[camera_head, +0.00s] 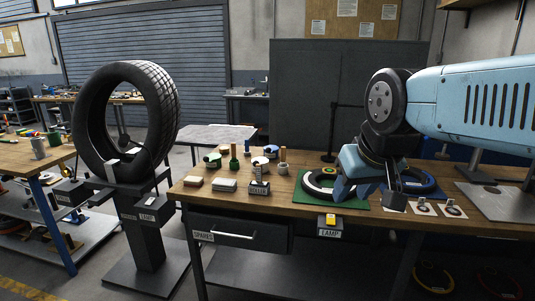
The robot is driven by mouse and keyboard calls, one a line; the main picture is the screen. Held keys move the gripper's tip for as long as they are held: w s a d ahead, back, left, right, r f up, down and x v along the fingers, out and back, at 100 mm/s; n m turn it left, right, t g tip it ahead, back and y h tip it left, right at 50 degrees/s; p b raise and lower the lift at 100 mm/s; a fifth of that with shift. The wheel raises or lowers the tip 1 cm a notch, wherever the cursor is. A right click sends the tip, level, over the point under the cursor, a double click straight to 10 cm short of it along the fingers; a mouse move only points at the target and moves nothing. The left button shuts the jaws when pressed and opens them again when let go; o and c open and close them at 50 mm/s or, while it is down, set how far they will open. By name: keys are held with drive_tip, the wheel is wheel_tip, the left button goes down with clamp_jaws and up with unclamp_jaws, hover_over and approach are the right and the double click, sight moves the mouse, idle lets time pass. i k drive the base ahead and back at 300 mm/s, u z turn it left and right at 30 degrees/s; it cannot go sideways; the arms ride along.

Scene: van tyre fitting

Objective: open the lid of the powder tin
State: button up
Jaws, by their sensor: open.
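Several small tins and pots stand together at the back left of the wooden workbench (290,200). They include a short tin with a green side (212,161), a pale round tin (260,164) and a blue-sided tin (271,152). I cannot tell from their labels which one is the powder tin, or whether its lid is shut.
A dark ring (318,183) lies on the mat, partly behind my gripper. A tyre on a stand (165,110) is left of the bench. Small blocks (224,185) lie near the left edge.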

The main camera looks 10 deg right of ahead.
sight(269, 149)
drive_tip(key=u, duration=0.35)
drive_tip(key=i, duration=1.55)
drive_tip(key=z, duration=0.45)
